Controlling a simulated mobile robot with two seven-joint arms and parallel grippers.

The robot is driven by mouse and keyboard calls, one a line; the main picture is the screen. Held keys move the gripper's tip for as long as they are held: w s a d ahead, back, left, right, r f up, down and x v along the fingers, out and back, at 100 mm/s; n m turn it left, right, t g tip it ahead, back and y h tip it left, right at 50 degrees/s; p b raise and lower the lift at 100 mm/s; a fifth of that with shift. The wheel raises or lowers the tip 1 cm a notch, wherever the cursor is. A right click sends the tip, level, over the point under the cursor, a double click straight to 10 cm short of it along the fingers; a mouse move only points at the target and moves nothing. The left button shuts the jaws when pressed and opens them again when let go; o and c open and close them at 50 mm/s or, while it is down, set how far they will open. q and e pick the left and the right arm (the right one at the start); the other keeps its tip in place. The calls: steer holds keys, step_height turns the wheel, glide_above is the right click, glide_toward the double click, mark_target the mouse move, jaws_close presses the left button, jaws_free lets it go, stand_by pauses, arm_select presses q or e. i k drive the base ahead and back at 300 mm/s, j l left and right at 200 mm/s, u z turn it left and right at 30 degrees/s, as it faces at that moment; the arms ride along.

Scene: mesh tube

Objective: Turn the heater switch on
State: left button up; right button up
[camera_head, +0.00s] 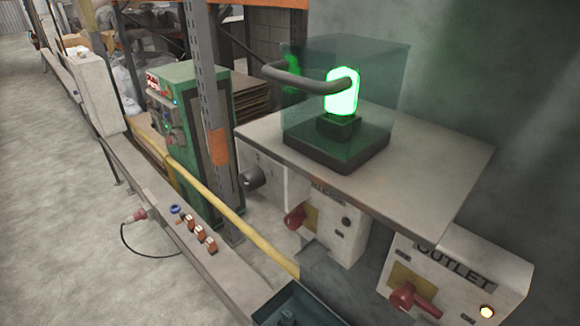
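A middle control box (344,222) hangs below the shelf edge, with a red rotary handle (296,217) on a yellow plate and a dark round part beside it. Its label is partly hidden by the shelf, so I cannot tell whether it reads heater. Left of it, a pale box (266,163) carries a dark knob (254,178). Neither of my grippers is in view.
A grey shelf (440,185) juts out above the boxes and bears a glass case (385,100) with a glowing green lamp (342,92). A yellow rail (230,215) and an upright post (208,100) stand to the left. Open floor (60,210) lies at far left.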

mark_target(292, 221)
steer(key=k+j+z, duration=0.1)
steer(key=j+z, duration=0.2)
steer(key=i+j+z, duration=0.25)
steer(key=j, duration=0.2)
steer(key=i+j+z, duration=0.25)
steer(key=j, duration=0.25)
steer(key=j+z, duration=0.25)
steer(key=j, duration=0.2)
steer(key=i+j+z, duration=0.1)
steer(key=j+z, duration=0.15)
steer(key=j, duration=0.3)
steer(key=j+z, duration=0.25)
steer(key=j, duration=0.3)
steer(key=i+j, duration=0.05)
